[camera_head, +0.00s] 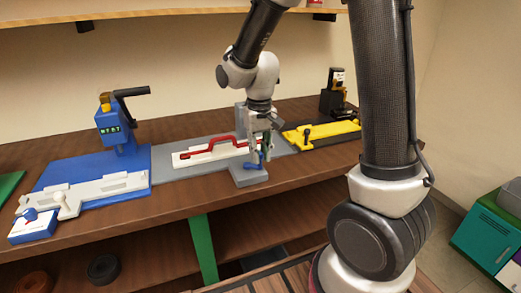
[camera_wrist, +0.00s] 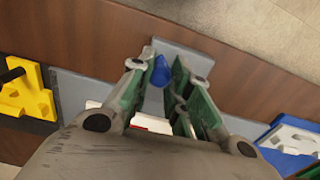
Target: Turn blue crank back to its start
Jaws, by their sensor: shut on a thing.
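The blue crank (camera_head: 259,160) stands on a small grey block at the front end of the grey fixture (camera_head: 180,157). My gripper (camera_head: 262,149) points down at it from above. In the wrist view the crank's blue part (camera_wrist: 161,74) sits between the fingertips of my gripper (camera_wrist: 164,63), which is shut on it. The fingers and the wrist body hide part of the crank, so I cannot tell its exact angle. A red bent handle (camera_head: 208,145) on a white plate lies just left of my gripper.
A blue fixture (camera_head: 120,170) with a black lever and a display stands to the left on the brown table (camera_head: 170,207). A yellow plate (camera_head: 322,132) with black parts lies to the right. The table front edge is close to the crank block.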

